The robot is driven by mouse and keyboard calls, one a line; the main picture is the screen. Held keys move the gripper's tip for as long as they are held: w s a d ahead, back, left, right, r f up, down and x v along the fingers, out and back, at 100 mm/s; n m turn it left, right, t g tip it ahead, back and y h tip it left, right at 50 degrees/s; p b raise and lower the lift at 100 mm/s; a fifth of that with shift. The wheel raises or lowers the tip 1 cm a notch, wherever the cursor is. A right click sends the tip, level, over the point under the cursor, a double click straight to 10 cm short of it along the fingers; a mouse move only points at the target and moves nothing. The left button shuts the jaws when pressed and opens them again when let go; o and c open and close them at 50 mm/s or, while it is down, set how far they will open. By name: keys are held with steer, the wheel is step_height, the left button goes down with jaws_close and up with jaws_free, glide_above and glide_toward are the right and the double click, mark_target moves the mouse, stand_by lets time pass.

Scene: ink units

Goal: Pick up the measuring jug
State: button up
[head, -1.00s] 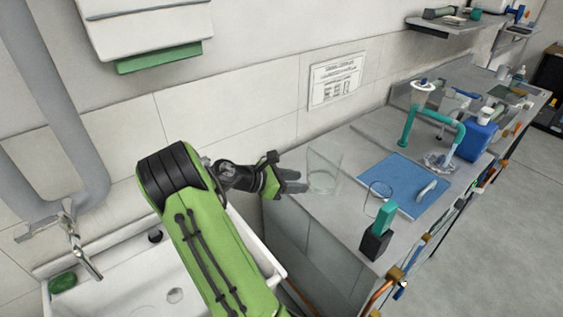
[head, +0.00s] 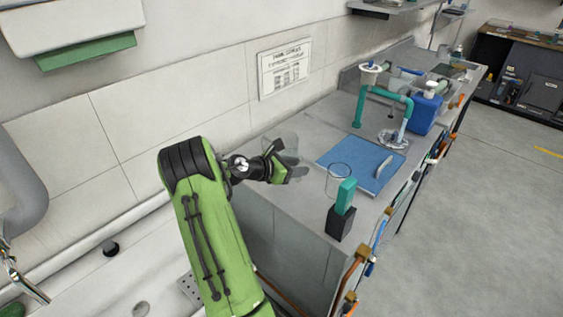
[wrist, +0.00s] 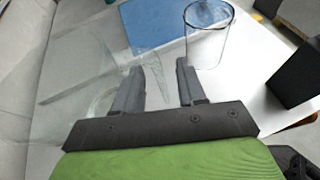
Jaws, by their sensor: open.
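A large clear vessel, which looks like the measuring jug (head: 283,140), stands on the grey bench just behind my gripper (head: 297,170) in the head view. In the wrist view the jug (wrist: 85,75) is a faint transparent shape at left and centre. My gripper (wrist: 158,78) is open there, its two dark fingers apart. A clear, narrow part, perhaps the jug's handle, shows between the fingers; I cannot tell whether they touch it. The jug's outline is hard to make out, and my gripper partly covers it.
A clear glass beaker (head: 337,182) stands near the front edge of a blue mat (head: 352,150), and shows beyond the fingers in the wrist view (wrist: 208,45). A black block with a teal top (head: 341,222) stands at the bench corner. A teal tap-like fitting (head: 358,110) stands farther back.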

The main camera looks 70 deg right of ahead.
jaws_close()
steer(key=shift+r, duration=0.2)
stand_by(0.4)
